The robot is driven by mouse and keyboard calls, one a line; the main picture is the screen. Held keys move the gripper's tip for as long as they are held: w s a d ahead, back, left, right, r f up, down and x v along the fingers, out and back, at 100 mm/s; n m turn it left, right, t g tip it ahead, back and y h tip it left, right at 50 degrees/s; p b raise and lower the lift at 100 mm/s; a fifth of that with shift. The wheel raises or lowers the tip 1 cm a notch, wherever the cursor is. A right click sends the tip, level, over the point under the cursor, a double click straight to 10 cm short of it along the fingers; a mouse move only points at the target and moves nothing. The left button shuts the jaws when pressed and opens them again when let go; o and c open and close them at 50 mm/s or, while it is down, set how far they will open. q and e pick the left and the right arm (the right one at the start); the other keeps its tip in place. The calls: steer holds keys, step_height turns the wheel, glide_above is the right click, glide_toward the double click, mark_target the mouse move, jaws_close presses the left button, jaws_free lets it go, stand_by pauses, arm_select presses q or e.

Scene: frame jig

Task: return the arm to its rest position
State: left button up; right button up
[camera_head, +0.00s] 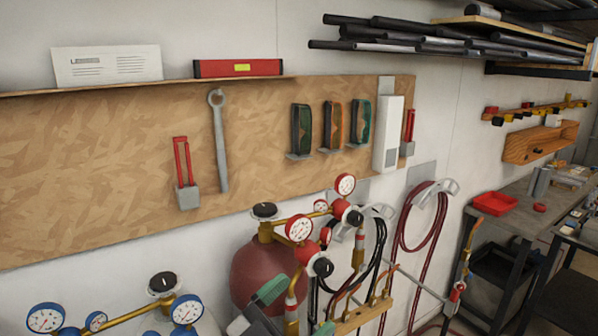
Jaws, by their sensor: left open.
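My left gripper (298,309) shows at the bottom edge, in the lower middle. It has grey parts and green finger pads, with a gap between them. The jaws are open and I see nothing held in them. The gripper appears in front of the dark red gas cylinder (262,270) and its hoses; whether it touches them I cannot tell. The rest of this arm is cut off by the bottom edge. My right gripper is not in view.
Gauges (299,228) and a hose manifold (362,314) stand close by. Blue gauges (186,310) are at lower left. A wooden tool board (110,180) hangs on the wall. A workbench (515,210) with a red tray (495,203) is at right.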

arm_select(q)
steer(key=s+a+f+n+y, duration=0.2)
steer(key=a+f+n+y, duration=1.1)
steer(key=a+f+y, duration=0.4)
steer(key=s+a+f+g+y, duration=0.1)
steer(key=s+a+f+g, duration=0.1)
steer(key=s+f+g, duration=0.6)
steer(key=s+a+f+g+y, duration=0.1)
steer(key=s+a+f+g, duration=0.15)
steer(key=s, duration=0.85)
step_height(320, 180, down, 30)
steer(key=d+m+g+b, duration=0.1)
steer(key=b, duration=0.3)
steer(key=s+a+f+b, duration=0.1)
steer(key=s+f+b, duration=0.1)
steer(key=s+f, duration=0.6)
steer(key=s+a+f+g+b, duration=0.1)
steer(key=s+a+f+b, duration=0.1)
steer(key=s+f, duration=0.6)
step_height(320, 180, down, 5)
steer(key=shift+s+r, duration=0.1)
steer(key=shift+s, duration=0.25)
